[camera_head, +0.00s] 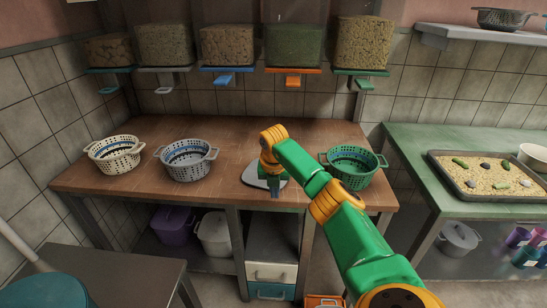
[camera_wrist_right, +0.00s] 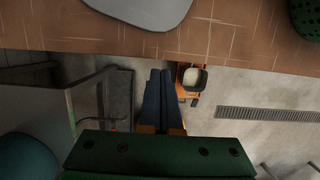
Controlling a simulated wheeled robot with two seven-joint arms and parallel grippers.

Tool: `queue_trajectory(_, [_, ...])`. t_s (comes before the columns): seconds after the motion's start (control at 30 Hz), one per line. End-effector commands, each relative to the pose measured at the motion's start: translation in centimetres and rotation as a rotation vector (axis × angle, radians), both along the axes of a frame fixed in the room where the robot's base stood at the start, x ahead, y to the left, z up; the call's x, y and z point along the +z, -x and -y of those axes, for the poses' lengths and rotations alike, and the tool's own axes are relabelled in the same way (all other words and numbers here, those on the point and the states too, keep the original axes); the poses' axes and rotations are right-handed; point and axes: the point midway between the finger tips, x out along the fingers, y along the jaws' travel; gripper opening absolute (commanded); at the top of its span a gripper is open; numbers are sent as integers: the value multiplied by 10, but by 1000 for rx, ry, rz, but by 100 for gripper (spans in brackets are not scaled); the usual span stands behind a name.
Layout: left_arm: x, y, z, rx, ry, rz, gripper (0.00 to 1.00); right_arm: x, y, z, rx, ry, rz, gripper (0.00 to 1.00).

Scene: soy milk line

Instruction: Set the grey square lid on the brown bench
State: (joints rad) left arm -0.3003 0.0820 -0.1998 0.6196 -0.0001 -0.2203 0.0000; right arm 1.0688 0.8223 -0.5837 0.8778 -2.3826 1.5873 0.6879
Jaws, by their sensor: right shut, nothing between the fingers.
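The grey square lid (camera_head: 251,178) lies flat on the brown bench (camera_head: 225,196), near its front edge, between the grey-white colander and the green one. My right arm partly covers it in the head view. The lid also shows at the top of the right wrist view (camera_wrist_right: 142,9), on the bench top (camera_wrist_right: 225,32). My right gripper (camera_head: 276,191) is shut and empty at the bench's front edge, apart from the lid. In the right wrist view its dark fingers (camera_wrist_right: 160,72) are together. My left gripper is not in view.
A cream colander (camera_head: 114,155), a grey-white colander (camera_head: 186,160) and a green colander (camera_head: 352,168) stand on the bench. Dispensers with coloured trays hang above its back. A green table (camera_head: 415,150) with a grain tray (camera_head: 468,188) is at right. The bench's middle back is clear.

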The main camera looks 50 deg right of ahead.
Motion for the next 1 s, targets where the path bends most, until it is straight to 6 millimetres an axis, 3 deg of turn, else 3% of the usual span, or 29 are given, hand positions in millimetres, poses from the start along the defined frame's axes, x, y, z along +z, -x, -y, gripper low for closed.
queue_trajectory(0.43, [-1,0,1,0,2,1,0,71,11,-14,0,0,2,0])
queue_trajectory(0.9, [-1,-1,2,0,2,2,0,75,12,-15,0,-1,0,0])
queue_trajectory(1.0, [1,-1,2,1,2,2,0,64,5,-29,44,-47,6,0])
